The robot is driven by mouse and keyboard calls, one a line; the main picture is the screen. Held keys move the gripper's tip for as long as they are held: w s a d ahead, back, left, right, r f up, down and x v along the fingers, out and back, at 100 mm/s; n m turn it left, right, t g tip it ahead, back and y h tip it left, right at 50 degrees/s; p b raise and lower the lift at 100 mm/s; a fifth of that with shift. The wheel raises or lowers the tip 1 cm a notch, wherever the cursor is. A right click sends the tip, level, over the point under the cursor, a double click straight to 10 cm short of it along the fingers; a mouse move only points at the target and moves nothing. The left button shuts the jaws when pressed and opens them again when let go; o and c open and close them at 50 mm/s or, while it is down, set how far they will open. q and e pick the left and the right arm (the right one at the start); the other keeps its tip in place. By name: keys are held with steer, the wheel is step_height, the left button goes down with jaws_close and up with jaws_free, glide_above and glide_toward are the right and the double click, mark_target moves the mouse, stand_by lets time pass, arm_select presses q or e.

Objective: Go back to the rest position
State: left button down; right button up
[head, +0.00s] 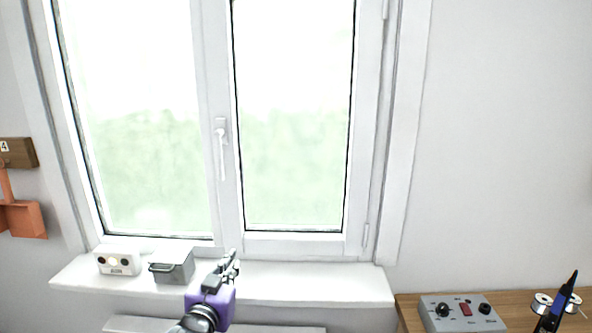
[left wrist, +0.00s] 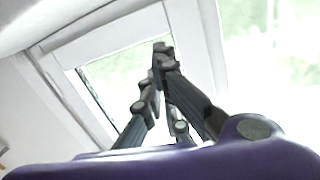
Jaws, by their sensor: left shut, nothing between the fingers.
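My left gripper (head: 230,262) stands raised in front of the window sill, with its purple body below and its dark fingers pointing up. In the left wrist view its fingers (left wrist: 160,60) meet at the tips, with nothing between them. The window frame and bright glass lie behind them. In the head view the gripper overlaps the sill just right of a grey box with a handle (head: 172,267); I cannot tell whether they touch.
A white box with round dark spots (head: 118,261) stands on the white sill (head: 310,283). The sill's right part is clear. At lower right, a wooden table (head: 408,309) bears a grey control box (head: 461,312), white spools (head: 543,302) and a dark blue pen-like tool (head: 560,305). An orange holder (head: 22,218) hangs at left.

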arm_select(q)
steer(key=s+a+f+n+g+y, duration=0.1)
steer(key=s+f+g, duration=0.3)
steer(key=s+f, duration=1.3)
steer(key=s+a+f+n+g+y, duration=0.1)
steer(key=s+f+g, duration=0.3)
steer(key=s+f, duration=1.3)
steer(key=s+a, duration=0.1)
steer(key=s, duration=0.4)
steer(key=shift+s+a+f+n, duration=0.25)
steer(key=shift+s+f+n, duration=0.05)
steer(key=shift+s+f, duration=0.1)
